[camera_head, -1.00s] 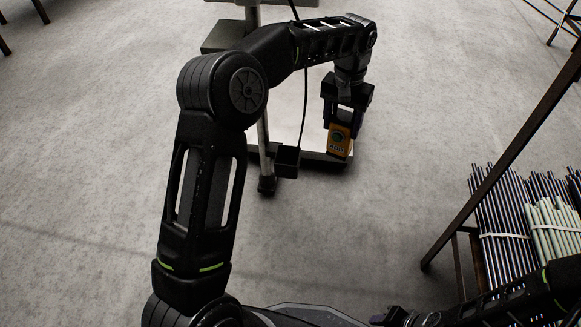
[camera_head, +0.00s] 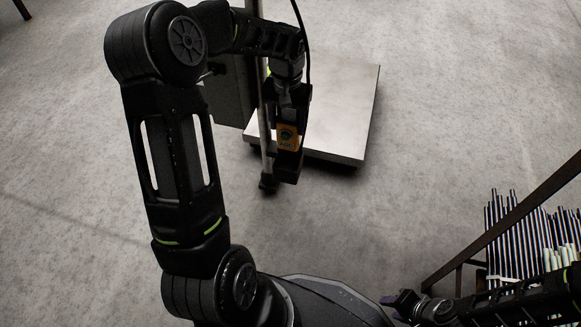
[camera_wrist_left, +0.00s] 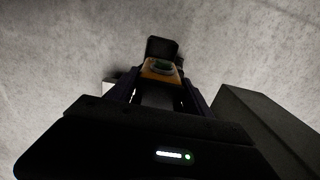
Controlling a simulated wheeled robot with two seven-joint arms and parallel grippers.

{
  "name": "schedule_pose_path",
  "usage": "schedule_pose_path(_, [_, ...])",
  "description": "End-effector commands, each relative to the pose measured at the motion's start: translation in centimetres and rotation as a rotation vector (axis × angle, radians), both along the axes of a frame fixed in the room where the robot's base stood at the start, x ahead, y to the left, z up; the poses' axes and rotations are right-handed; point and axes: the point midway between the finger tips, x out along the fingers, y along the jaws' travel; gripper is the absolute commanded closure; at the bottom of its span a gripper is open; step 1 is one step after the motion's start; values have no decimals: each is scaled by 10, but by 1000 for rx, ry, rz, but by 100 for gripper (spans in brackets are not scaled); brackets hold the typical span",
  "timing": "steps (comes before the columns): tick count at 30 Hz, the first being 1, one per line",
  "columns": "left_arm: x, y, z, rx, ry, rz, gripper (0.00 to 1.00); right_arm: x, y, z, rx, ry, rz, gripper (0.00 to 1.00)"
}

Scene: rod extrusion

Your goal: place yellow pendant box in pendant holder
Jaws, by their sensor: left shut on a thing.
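The yellow pendant box (camera_head: 287,136) is held between the fingers of my left gripper (camera_head: 289,126), with its labelled face towards the head camera. It also shows as an orange block in the left wrist view (camera_wrist_left: 158,69). The pendant holder (camera_head: 287,169), a small dark box beside the thin post, lies just below the pendant box in the head view. In the wrist view the dark holder (camera_wrist_left: 162,47) is just beyond the box. Whether they touch cannot be told. My right gripper (camera_head: 397,302) is low at the right, its fingers too small and dark to read.
The thin upright post (camera_head: 264,120) stands close to the left of my gripper. A flat metal platform (camera_head: 345,100) lies behind it. A black cable hangs nearby. A rack with bundled rods (camera_head: 505,235) is at the lower right. Open concrete floor surrounds these.

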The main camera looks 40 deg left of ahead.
Motion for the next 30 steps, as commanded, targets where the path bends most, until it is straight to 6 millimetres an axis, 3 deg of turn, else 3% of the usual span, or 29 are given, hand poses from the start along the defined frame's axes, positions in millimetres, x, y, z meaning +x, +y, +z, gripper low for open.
schedule_pose_path(4, [0, 0, -10, 0, 1, -1, 94, 1, 0, -6, 0, -2, -1, 64])
schedule_pose_path(12, [0, 0, -49, 0, 0, -1, 94, 3, 1, -23, -2, -9, -4, 64])
schedule_pose_path(23, [1, 0, -53, 0, 0, -1, 94, 4, 1, -24, -2, -11, -5, 64])
schedule_pose_path(30, [0, 0, -90, -1, 2, -2, 94, 6, 1, -43, -3, -17, -8, 64])
